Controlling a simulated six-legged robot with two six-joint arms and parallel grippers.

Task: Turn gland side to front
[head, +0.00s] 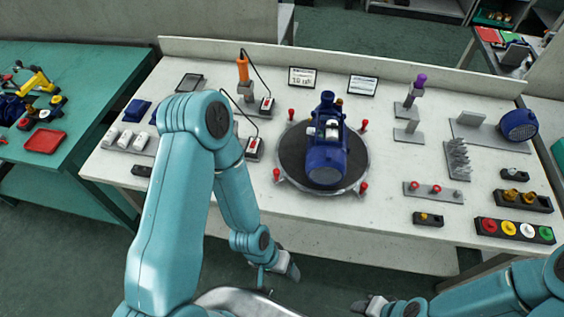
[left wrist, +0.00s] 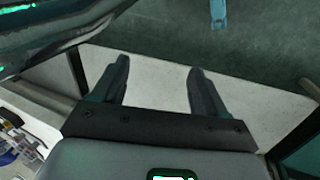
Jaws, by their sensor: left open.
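A blue pump unit (head: 327,160) stands on a round dark turntable (head: 290,155) in the middle of the white bench. Its rounded blue end points toward me, and a taller part with a blue top is at the far end. I cannot make out the gland. Red knobs (head: 276,175) stand around the turntable rim. My left gripper (head: 290,268) is in front of the bench's near edge, apart from the turntable. In the left wrist view its two fingers (left wrist: 160,80) are spread and empty. My right gripper (head: 366,305) is low at the bottom edge, its fingers unclear.
An orange-handled tool (head: 243,70) with cabled boxes stands left of the turntable. Brackets, a purple-topped post (head: 418,83) and a blue round part (head: 518,125) are at the right. The bench in front of the turntable is clear.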

